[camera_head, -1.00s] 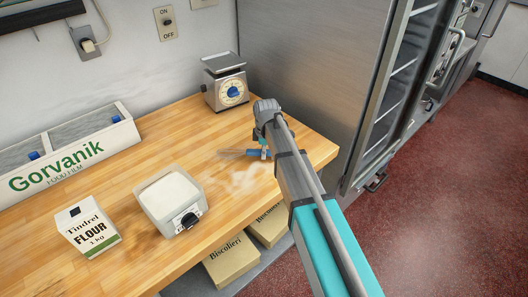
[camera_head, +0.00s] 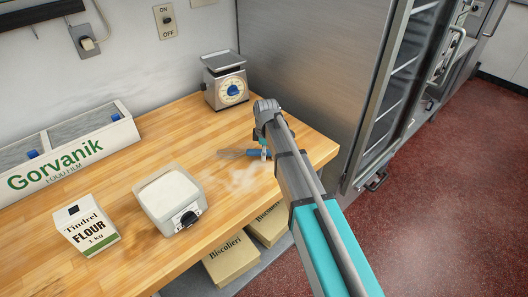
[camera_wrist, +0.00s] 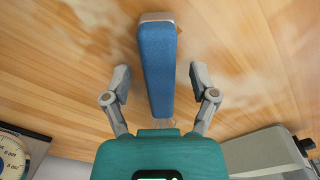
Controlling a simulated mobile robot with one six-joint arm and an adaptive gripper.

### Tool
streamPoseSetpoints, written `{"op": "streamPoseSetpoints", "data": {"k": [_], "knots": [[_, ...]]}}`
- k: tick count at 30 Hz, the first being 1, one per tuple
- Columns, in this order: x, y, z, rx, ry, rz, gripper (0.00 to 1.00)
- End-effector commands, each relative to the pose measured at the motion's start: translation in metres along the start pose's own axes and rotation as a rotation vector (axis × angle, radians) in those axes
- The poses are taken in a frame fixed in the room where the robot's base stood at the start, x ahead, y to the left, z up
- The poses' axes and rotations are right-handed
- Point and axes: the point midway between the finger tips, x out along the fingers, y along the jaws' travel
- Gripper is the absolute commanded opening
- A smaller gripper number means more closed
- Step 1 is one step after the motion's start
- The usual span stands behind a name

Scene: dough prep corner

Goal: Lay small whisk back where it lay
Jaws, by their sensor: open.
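The small whisk lies on the wooden counter; its blue handle (camera_wrist: 156,68) is in the middle of the wrist view, between my finger tips without touching either. In the head view the blue handle (camera_head: 250,153) shows just left of the end of my arm, with the thin grey wire part (camera_head: 228,153) pointing left. My gripper (camera_wrist: 160,82) is open, with a gap on both sides of the handle. In the head view my gripper (camera_head: 264,145) is low over the counter and partly hidden by my wrist.
A dial scale (camera_head: 226,82) stands behind my gripper. A steel cabinet (camera_head: 310,70) rises at the right. Flour smears (camera_head: 245,180) mark the counter (camera_head: 155,140).

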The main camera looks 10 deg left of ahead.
Motion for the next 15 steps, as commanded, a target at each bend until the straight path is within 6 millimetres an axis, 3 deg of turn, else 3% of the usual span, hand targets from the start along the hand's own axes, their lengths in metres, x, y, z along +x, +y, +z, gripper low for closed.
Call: {"op": "streamPoseSetpoints", "data": {"k": [15], "knots": [[-0.013,0.000,-0.001,0.000,0.000,0.000,0.76]]}}
